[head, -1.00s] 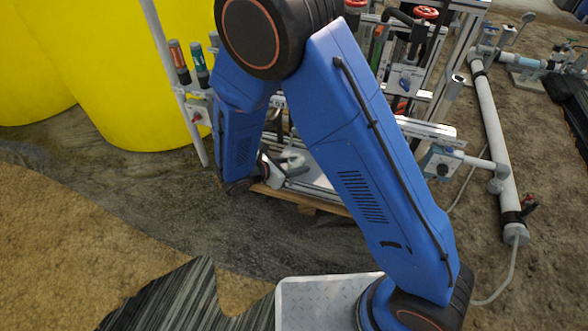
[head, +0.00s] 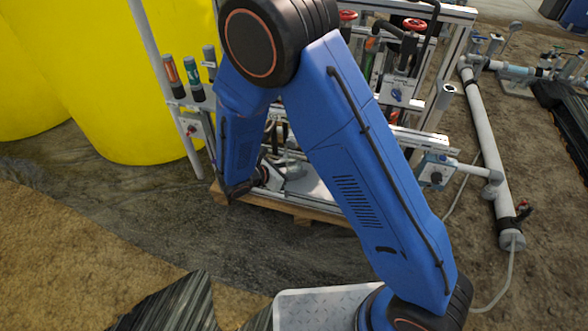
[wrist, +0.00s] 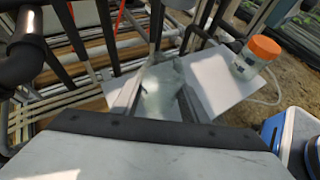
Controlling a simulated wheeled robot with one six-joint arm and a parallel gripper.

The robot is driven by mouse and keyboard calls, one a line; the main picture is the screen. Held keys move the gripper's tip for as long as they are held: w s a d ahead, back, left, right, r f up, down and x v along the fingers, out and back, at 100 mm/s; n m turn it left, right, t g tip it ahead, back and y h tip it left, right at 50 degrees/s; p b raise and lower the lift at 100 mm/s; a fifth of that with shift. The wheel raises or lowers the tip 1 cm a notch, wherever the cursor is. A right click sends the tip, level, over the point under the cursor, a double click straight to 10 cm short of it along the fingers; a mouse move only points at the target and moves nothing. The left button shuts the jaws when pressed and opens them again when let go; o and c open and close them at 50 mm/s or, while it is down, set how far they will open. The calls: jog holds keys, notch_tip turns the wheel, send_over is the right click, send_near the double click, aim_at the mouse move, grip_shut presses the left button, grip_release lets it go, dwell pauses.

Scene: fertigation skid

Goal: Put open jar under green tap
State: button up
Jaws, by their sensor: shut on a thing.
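My gripper (wrist: 160,108) is shut on a pale translucent jar (wrist: 160,88), with one finger on each side of it in the wrist view. The jar's mouth is too blurred to make out clearly. A white board or shelf lies behind and below the held jar. In the head view, my gripper is partly hidden by my blue arm, low at the front of the skid. I cannot pick out a green tap in either view. A clear jar with an orange lid (wrist: 255,57) stands to the right on the white board (wrist: 222,88).
The metal-framed skid (head: 440,100) carries red handwheels (head: 414,25) and stands on a wooden pallet (head: 300,213). Yellow tanks (head: 110,90) and a post with several probes (head: 192,75) are at left. A white pipe (head: 487,140) runs along the right.

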jog(key=shift+f, duration=0.35)
dwell(0.3)
jog(key=o, duration=1.1)
jog(key=v, duration=1.7)
jog(key=shift+a, duration=0.2)
jog(key=shift+s+r, duration=0.1)
